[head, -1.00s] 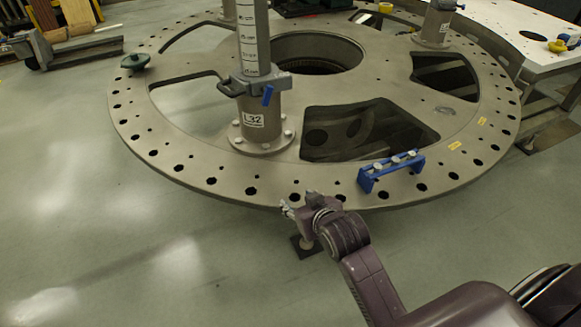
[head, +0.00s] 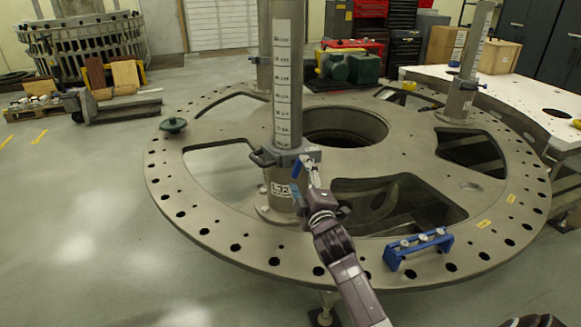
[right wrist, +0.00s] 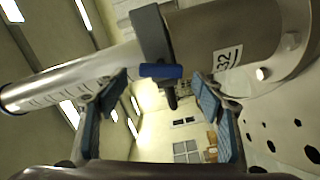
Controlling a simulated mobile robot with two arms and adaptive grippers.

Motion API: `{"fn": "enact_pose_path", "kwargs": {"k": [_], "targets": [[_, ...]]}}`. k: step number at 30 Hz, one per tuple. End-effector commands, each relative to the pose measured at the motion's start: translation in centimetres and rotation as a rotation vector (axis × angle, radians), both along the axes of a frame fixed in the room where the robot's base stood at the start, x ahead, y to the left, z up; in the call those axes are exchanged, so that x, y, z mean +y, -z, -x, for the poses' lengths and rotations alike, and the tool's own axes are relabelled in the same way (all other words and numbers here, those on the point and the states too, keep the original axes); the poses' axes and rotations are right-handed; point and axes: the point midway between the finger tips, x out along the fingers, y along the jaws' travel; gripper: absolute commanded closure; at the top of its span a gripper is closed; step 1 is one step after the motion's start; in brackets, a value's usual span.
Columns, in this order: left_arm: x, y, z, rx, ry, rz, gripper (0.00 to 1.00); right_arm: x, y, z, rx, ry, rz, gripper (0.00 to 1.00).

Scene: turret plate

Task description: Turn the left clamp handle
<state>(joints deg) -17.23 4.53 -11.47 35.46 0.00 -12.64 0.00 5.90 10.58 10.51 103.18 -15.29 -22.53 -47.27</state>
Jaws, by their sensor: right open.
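The left clamp (head: 287,156) is a grey collar around the near post marked with a scale and an "L32" label. Its blue handle (head: 296,168) sits on the side facing me. In the right wrist view the blue handle (right wrist: 161,71) lies crosswise below the dark clamp (right wrist: 153,35), framed between the finger pads. My right gripper (head: 305,179) is open and close in front of the handle, partly covering the post. In the right wrist view the gripper (right wrist: 160,88) shows a gap between its two blue-padded fingers. Contact with the handle does not show.
The round turret plate (head: 215,240) has large cutouts and a rim of holes. A blue bracket (head: 418,250) stands on its near right rim. Another post (head: 462,95) rises at the right.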

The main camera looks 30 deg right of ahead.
Motion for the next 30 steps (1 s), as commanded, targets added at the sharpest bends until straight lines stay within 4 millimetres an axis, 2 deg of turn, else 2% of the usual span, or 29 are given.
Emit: {"fn": "enact_pose_path", "kwargs": {"k": [3, 9, 21, 30], "targets": [[-0.1, -0.7, -0.7, -0.011, 0.0, 0.001, 0.6, -0.5, -0.2, -1.8, 0.001, 0.001, -0.002, 0.38], [-0.1, -1.0, -0.9, -0.013, 0.0, 0.002, 0.6, -1.1, -0.1, -3.6, 0.0, 0.0, -0.003, 0.38], [0.0, -1.0, -0.1, -0.002, 0.0, 0.0, 0.6, -1.2, 0.1, -4.1, 0.001, -0.001, -0.003, 0.39], [0.0, -1.0, -0.1, -0.001, 0.0, -0.001, 0.6, -1.2, 0.1, -4.1, 0.002, -0.001, -0.004, 0.72]]}}
